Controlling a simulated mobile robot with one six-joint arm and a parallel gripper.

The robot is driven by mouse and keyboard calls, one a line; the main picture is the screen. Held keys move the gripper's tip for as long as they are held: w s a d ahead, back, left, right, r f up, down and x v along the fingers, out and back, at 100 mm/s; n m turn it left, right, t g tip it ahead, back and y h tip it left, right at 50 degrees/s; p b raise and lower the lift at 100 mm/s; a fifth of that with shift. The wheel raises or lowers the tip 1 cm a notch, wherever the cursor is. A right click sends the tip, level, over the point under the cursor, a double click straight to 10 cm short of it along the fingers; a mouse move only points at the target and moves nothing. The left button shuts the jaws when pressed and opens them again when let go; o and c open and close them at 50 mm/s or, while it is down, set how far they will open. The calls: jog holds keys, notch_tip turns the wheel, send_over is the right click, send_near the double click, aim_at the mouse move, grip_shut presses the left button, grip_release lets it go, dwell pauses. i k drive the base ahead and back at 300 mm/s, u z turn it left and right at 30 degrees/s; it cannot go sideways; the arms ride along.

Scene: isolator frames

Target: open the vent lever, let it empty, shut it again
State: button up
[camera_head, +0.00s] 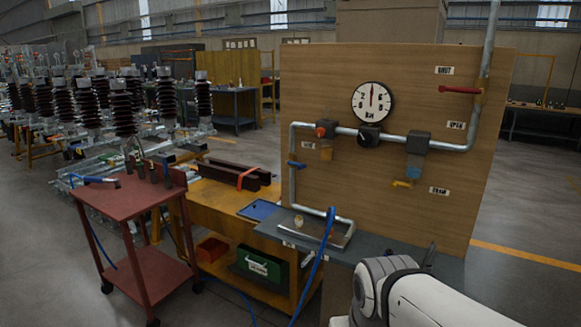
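A wooden panel (400,230) carries grey piping (350,131) with several coloured handles. A red lever (460,91) lies about level on the right riser. A yellow lever (402,184) sits below a blue-tinted filter bowl (414,167). A blue lever (296,164) crosses the left pipe, and an orange knob (325,128) is above an amber bowl (326,151). The labels are too small to read surely, so I cannot tell which is the vent lever. The round gauge's (372,102) needle points about straight up.
A grey bench (375,252) stands before the panel, with a blue hose (325,250) hanging over its front. A red cart (125,200) and a yellow table (205,205) stand left. A green box (258,265) is on the lower shelf. Open floor lies right.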

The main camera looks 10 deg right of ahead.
aim_at(300, 166)
jog(key=u, duration=0.05)
jog(key=i, duration=1.5)
jog(key=z, duration=0.05)
